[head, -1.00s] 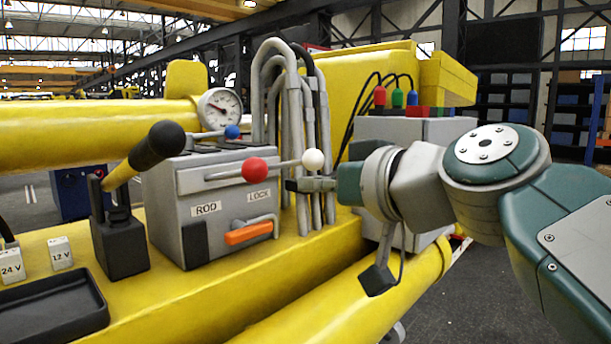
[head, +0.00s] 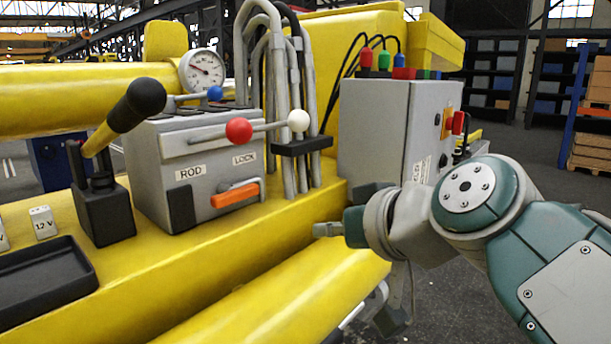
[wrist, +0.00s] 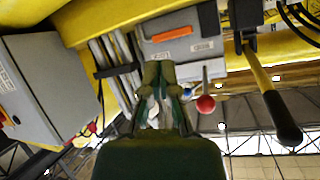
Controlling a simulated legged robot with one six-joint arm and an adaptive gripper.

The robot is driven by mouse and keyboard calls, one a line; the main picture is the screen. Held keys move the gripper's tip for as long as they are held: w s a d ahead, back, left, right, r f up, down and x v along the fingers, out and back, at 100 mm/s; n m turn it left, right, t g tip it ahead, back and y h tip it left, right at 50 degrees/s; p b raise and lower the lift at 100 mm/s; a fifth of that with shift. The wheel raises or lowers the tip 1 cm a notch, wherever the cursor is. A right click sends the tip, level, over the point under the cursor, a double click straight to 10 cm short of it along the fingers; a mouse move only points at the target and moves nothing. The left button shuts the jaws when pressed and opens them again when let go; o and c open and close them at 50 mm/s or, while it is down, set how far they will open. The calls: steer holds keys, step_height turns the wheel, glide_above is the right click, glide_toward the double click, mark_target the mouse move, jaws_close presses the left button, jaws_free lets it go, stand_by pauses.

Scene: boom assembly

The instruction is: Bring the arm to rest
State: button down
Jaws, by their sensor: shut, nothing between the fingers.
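My gripper (head: 328,230) is at the end of my grey and green arm, in the middle of the head view. It points left, over the gap above the lower yellow cylinder and in front of the yellow deck. Its fingers are together and hold nothing. In the wrist view my gripper (wrist: 160,75) shows at the centre, in front of the grey hoses and the lever box, which appear upside down there. It looks apart from the hoses and the box.
The grey lever box (head: 205,175) has red, white and blue knobs and an orange handle (head: 234,195). Grey hoses (head: 290,110) rise beside it. A grey control cabinet (head: 385,130) stands behind my wrist. A yellow cylinder (head: 290,300) runs below. Open floor lies at right.

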steer(key=s+d+f+m+g+h, duration=0.1)
steer(key=s+d+f+h, duration=0.1)
steer(key=f, duration=0.6)
steer(key=s+d+f+m+g+h, duration=0.2)
steer(key=s+d+f, duration=0.3)
steer(key=f, duration=0.3)
steer(key=s+d+f+m+g+h, duration=0.1)
steer(key=s+d+f+m+h, duration=0.1)
steer(key=s+d+f+h, duration=0.2)
step_height(320, 180, down, 4)
steer(key=shift+d+f, duration=0.25)
steer(key=shift+d, duration=0.75)
steer(key=shift+w, duration=0.1)
